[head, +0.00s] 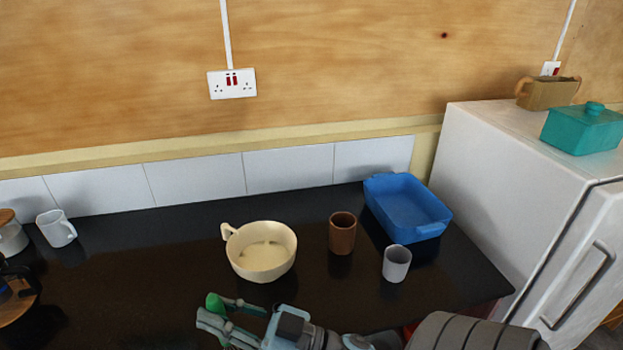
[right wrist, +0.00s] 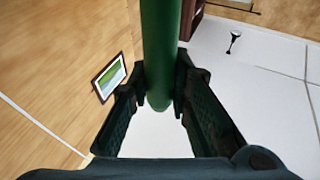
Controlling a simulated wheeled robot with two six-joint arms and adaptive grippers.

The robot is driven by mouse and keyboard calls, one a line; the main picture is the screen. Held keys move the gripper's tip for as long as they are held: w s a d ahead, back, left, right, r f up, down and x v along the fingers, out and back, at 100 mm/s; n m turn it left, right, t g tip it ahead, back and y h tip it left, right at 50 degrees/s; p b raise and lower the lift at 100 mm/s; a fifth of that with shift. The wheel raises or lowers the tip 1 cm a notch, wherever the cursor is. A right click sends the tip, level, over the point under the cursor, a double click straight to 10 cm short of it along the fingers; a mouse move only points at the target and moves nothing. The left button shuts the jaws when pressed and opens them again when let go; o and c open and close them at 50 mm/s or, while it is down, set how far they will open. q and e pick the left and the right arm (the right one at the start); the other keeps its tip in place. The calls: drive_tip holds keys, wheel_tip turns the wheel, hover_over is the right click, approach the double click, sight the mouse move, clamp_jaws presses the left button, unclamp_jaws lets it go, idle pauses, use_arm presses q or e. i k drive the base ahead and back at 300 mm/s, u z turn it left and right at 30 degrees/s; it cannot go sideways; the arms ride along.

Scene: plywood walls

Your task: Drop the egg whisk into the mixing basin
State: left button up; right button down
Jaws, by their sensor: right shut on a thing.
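The mixing basin appears to be the cream bowl with a side handle (head: 284,262), upright on the dark worktop in the head view. My right gripper (head: 213,312) is in front of the basin and apart from it, near the bottom of the head view. It is shut on a green rod, which I take to be the egg whisk's handle (head: 214,301). The handle also shows between the fingers in the right wrist view (right wrist: 160,45). The whisk's wire end is not clearly visible. My left gripper is not in view.
A brown cup (head: 342,236), a pale grey cup (head: 396,264) and a blue dish (head: 408,206) stand right of the basin. A white mug (head: 56,229) stands at the left. A white fridge (head: 490,190) borders the right. The worktop (head: 150,255) left of the basin is clear.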

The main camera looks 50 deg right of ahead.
sight(406, 215)
drive_tip(key=u, duration=1.3)
drive_tip(key=k, duration=1.55)
drive_tip(key=z, duration=1.7)
